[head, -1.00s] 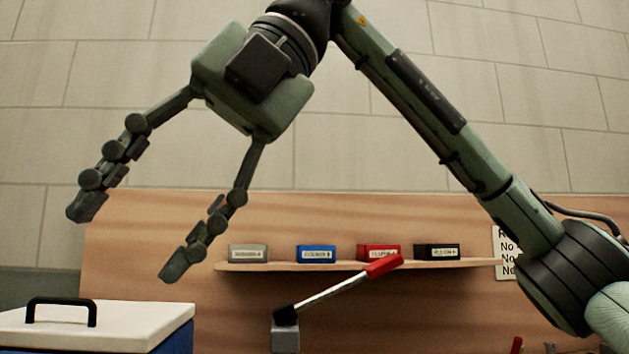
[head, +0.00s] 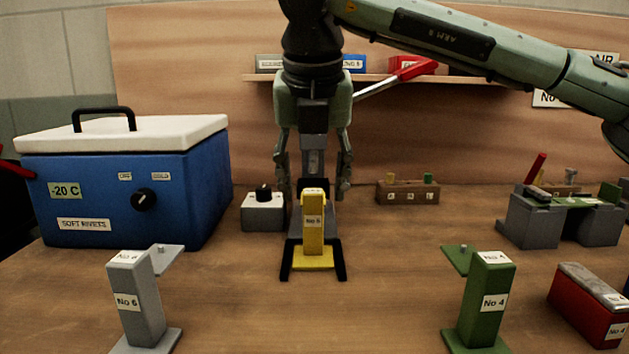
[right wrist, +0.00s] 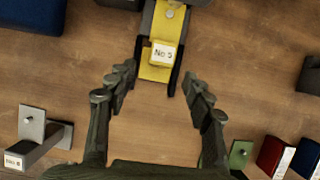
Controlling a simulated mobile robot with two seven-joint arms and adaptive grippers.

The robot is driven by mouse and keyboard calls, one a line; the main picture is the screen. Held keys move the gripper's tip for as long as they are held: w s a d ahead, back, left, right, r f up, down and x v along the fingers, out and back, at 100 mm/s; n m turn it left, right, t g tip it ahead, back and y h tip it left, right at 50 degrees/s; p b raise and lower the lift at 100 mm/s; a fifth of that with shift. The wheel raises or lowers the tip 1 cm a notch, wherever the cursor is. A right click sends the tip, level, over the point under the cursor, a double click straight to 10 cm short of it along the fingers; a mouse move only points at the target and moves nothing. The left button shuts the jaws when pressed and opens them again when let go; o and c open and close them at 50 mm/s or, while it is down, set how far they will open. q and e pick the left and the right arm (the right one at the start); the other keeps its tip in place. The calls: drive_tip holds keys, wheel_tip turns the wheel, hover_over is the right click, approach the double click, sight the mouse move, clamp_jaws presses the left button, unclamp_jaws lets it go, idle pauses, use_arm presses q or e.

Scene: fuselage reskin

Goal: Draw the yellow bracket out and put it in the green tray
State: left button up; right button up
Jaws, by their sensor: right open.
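The yellow bracket (head: 313,240), labelled No 5, stands upright in a black forked holder (head: 342,262) in the middle of the table. It also shows in the right wrist view (right wrist: 168,28), between the dark holder arms. My right gripper (head: 314,190) points down, open, just behind the bracket in the head view, its fingers to either side. In the right wrist view its fingertips (right wrist: 160,82) are apart, with the bracket a little beyond them and nothing between them. I cannot make out a green tray. My left gripper is not in view.
A grey bracket (head: 137,305) and a green bracket (head: 483,305) stand at the front left and right. A blue cooler (head: 100,190) is at the left. A red box (head: 590,305) and a grey fixture (head: 533,220) are at the right. The front middle table is clear.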

sight(313, 207)
drive_tip(key=shift+f, duration=0.25)
drive_tip(key=x, duration=0.6)
drive_tip(key=shift+w+f+p, duration=0.15)
drive_tip(key=shift+f+p, duration=0.1)
drive_tip(key=shift+p, duration=0.1)
drive_tip(key=shift+w+f, duration=0.1)
drive_tip(key=shift+f, duration=0.15)
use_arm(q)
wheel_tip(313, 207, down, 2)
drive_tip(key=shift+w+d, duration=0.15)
use_arm(e)
drive_tip(key=shift+f, duration=0.1)
drive_tip(key=shift+c, duration=0.2)
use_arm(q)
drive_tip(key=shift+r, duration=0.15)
use_arm(e)
clamp_jaws()
